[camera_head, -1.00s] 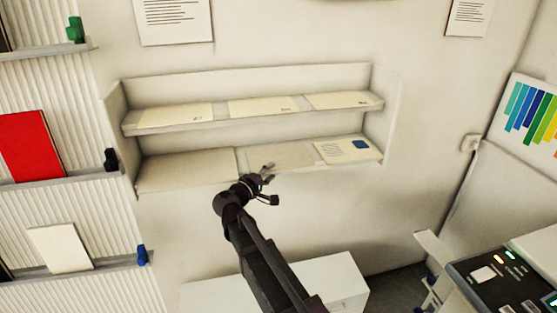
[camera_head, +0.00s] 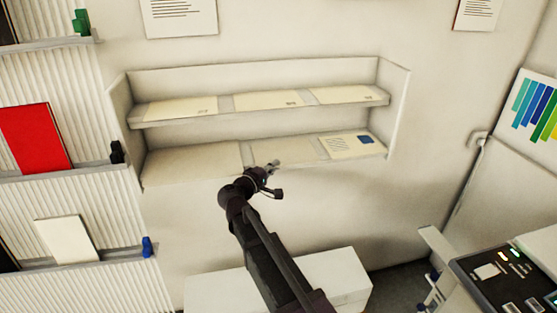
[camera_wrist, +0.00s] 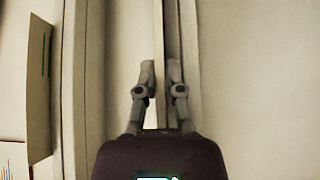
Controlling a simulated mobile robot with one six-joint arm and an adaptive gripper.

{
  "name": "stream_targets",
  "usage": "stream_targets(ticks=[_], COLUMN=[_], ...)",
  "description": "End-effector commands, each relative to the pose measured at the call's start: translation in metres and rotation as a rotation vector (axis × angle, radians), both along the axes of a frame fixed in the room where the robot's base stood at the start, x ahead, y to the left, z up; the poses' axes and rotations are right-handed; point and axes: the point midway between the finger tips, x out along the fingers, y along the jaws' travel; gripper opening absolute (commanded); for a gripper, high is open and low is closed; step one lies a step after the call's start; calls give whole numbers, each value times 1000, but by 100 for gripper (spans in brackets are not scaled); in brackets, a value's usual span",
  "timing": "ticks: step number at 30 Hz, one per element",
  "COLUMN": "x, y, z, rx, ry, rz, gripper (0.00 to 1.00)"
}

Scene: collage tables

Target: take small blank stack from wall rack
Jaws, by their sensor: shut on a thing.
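The small blank stack (camera_head: 283,151) lies in the middle bay of the lower shelf of the wall rack (camera_head: 262,73). It is plain and cream coloured. My gripper (camera_head: 273,166) is at the front edge of that bay. In the wrist view my gripper (camera_wrist: 160,75) has its two fingers on either side of a thin pale edge, shut on the stack. The fingers hide part of the front edge. The stack appears still in its bay.
A larger blank stack (camera_head: 194,160) lies to the left and a printed stack (camera_head: 346,146) with a blue patch to the right. More stacks lie on the upper shelf (camera_head: 264,108). A white cabinet (camera_head: 335,278) stands below, and a control panel (camera_head: 505,275) at lower right.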

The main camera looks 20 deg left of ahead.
Motion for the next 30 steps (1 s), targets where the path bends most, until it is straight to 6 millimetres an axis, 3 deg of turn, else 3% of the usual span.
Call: stream_targets(ticks=[11, 21, 30], x=[0, 0, -68], y=[0, 0, -37], z=[12, 42, 43], rx=[0, 0, 0], ry=[0, 0, 0], rz=[0, -1, 1], gripper=[0, 0, 0])
